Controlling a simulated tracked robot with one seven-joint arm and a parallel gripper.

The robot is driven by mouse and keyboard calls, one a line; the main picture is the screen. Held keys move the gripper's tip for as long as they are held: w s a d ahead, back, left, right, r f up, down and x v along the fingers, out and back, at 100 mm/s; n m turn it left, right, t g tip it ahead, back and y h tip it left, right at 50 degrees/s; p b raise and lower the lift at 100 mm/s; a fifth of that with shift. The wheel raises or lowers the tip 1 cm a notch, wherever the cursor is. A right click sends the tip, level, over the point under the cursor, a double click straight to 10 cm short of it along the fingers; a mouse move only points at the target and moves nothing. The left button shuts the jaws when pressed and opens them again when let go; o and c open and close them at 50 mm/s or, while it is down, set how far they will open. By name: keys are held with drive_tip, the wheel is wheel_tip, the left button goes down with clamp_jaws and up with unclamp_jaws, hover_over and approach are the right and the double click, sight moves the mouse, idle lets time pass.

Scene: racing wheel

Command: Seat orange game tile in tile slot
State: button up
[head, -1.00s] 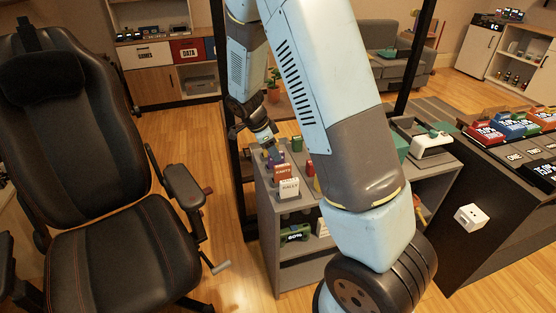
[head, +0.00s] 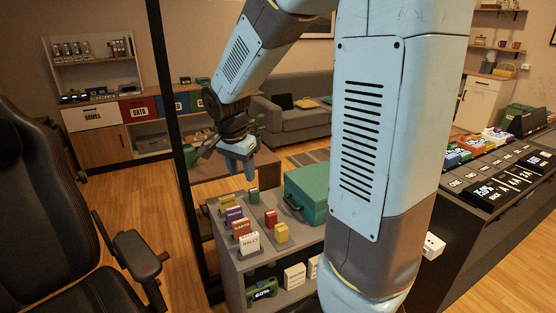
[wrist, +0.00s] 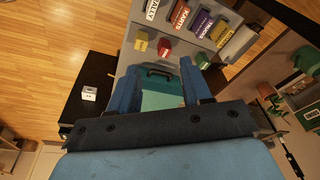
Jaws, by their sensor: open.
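An orange-red tile marked KARTS (head: 242,229) stands in a row on the grey shelf top, between a purple tile (head: 234,215) and a white RALLY tile (head: 248,243). It also shows at the top of the wrist view (wrist: 180,17). I cannot tell whether it sits in a slot, and no empty tile slot is clearly visible. My gripper (head: 239,157) is open and empty, above and beyond the far end of the shelf top. In the wrist view its blue fingers (wrist: 159,85) are apart over a teal case, with the tile row farther off.
Loose green (head: 253,195), red (head: 270,218) and yellow (head: 281,232) tiles stand right of the row. The teal case (head: 308,194) lies beside them. A black post (head: 172,130) rises left of the shelf. A gaming chair (head: 40,220) stands at left.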

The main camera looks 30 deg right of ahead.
drive_tip(key=s+r+n+t+y, duration=0.1)
drive_tip(key=s+r+n+t, duration=0.1)
drive_tip(key=s+r+n, duration=0.3)
drive_tip(key=s+d+r+n+t, duration=0.1)
drive_tip(key=s+r+n, duration=0.5)
drive_tip(key=s, duration=0.8)
drive_tip(key=shift+s+r+t+y, duration=0.25)
drive_tip(key=shift+r+t+y, duration=0.15)
drive_tip(key=shift+t, duration=0.1)
drive_tip(key=shift+d, duration=0.1)
drive_tip(key=shift+c, duration=0.6)
